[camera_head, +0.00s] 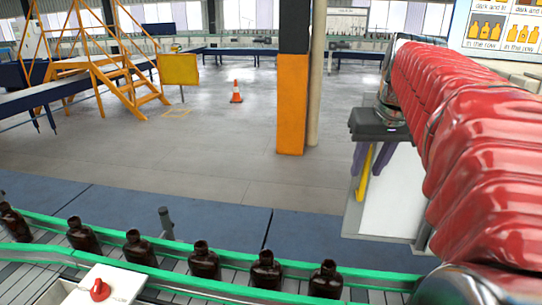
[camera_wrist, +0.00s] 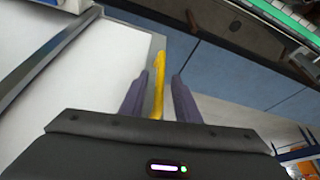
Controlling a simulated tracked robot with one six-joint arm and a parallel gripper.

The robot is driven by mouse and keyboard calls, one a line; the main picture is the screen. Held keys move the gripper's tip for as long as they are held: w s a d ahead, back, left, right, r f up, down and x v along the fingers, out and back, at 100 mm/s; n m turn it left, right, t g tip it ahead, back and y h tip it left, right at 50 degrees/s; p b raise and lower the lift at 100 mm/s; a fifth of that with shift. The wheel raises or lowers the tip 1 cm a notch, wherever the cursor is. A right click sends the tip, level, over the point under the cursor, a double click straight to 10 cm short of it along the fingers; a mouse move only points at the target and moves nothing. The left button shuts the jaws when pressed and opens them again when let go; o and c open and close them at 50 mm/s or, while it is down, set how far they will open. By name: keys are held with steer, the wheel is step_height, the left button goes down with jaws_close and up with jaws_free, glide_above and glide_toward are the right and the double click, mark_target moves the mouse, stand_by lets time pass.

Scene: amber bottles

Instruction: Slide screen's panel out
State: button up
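The screen (camera_head: 498,28) shows bottle pictures with captions at the top right of the head view, partly cut off by the frame. Below it is a white panel (camera_head: 393,200), with a yellow upright bar (camera_head: 364,178) at its left side. In the wrist view the white panel (camera_wrist: 85,72) fills the left and the yellow bar (camera_wrist: 158,82) stands near its right edge. My gripper (camera_head: 366,172) has its two purple fingers apart, with the yellow bar between them. In the wrist view my gripper (camera_wrist: 160,75) shows gaps on both sides of the bar.
A green-edged conveyor (camera_head: 225,285) carries several amber bottles (camera_head: 204,262) across the front. A white box with a red button (camera_head: 99,290) stands at the lower left. An orange and dark column (camera_head: 292,100) stands behind. The grey floor around the orange cone (camera_head: 236,92) is mostly open.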

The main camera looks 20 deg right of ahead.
steer(key=shift+x, duration=1.1)
steer(key=shift+c, duration=0.5)
jaws_close()
